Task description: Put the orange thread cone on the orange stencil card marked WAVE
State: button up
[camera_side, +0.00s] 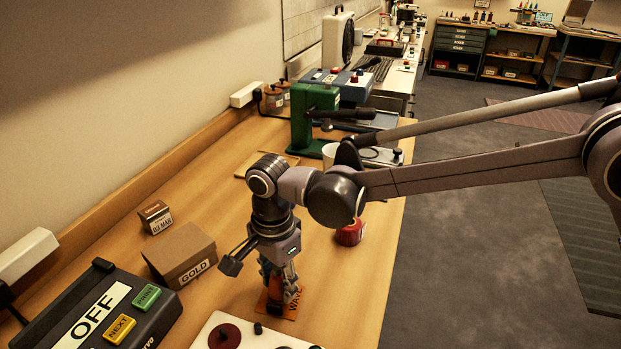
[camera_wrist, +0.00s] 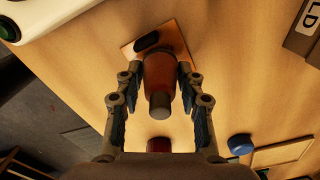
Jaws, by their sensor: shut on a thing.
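The orange thread cone (camera_wrist: 161,72) stands between the fingers of my gripper (camera_wrist: 160,78) in the wrist view, with a grey end toward the camera. My gripper is shut on it. The orange stencil card (camera_wrist: 180,42) lies beyond and under the cone in that view, with a dark oval on it. In the side view my gripper (camera_side: 281,284) points down over the orange card marked WAVE (camera_side: 291,311), and its fingers mostly hide the cone. I cannot tell whether the cone's base touches the card.
A white panel with a dark red disc (camera_side: 225,336) lies just in front of the card. A GOLD box (camera_side: 181,255) and a small box (camera_side: 155,217) stand to the left. A red object (camera_side: 349,233) stands behind, to the right. A blue round object (camera_wrist: 240,144) shows in the wrist view.

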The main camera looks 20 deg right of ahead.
jog(key=shift+f, duration=0.6)
jog(key=shift+f, duration=0.15)
jog(key=o, duration=1.1)
